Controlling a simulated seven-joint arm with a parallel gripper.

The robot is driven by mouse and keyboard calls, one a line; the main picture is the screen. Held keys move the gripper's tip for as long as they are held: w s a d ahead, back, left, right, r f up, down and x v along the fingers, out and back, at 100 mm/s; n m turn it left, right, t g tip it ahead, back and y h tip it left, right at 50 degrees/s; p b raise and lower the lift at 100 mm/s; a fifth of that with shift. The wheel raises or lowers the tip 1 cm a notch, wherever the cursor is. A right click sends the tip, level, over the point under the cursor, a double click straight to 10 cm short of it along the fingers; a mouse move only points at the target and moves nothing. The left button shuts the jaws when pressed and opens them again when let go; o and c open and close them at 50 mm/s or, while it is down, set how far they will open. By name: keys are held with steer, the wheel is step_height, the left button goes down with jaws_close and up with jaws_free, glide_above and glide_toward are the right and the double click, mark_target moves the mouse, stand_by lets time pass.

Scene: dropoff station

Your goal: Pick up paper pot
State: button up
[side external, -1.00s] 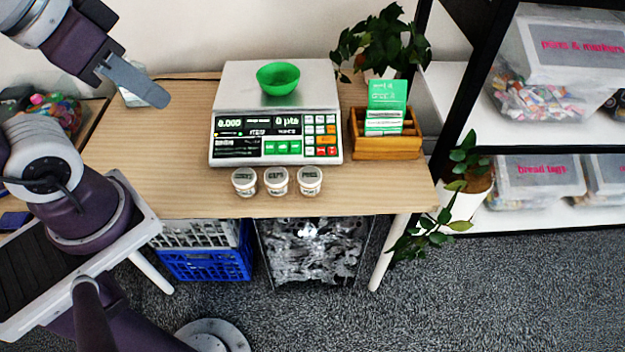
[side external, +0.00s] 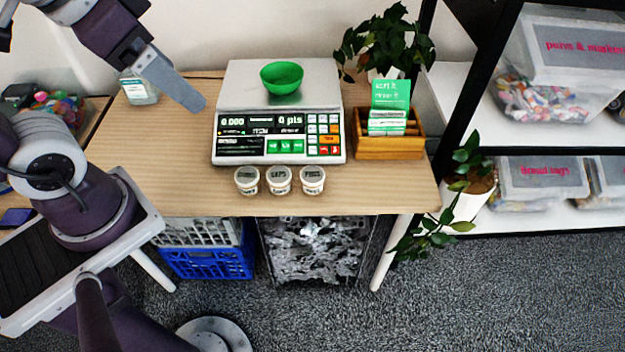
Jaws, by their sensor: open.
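My gripper (side external: 193,102) is open, seen nearly edge-on, and shows nothing held. It hangs above the table's left part, left of the scale, up and left of the pots and apart from them.
A scale (side external: 222,151) carries a green bowl (side external: 282,77). A wooden card box (side external: 389,149) stands to its right, a plant (side external: 385,42) behind. A small clear box (side external: 139,91) sits at the table's back left. The table (side external: 160,178) is clear left of the pots.

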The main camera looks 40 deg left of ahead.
steer(key=w+f+m+g, duration=0.2)
steer(key=w+f+m, duration=0.15)
steer(key=w, duration=0.55)
steer(key=m+g, duration=0.2)
steer(key=m, duration=0.8)
glide_above(314, 175)
step_height(314, 175, down, 20)
steer(key=r, duration=0.1)
steer(key=f+m, duration=0.1)
steer(key=f, duration=0.4)
steer(key=f+m+g, duration=0.1)
steer(key=f, duration=0.2)
steer(key=shift+w+d+f+m, duration=0.2)
steer(key=shift+w+f+m, duration=0.05)
steer(key=shift+m, duration=0.1)
steer(key=f, duration=0.6)
steer(key=shift+s+a+f, duration=0.15)
steer(key=shift+s+f, duration=0.1)
steer(key=shift+f, duration=0.15)
steer(key=c, duration=1.5)
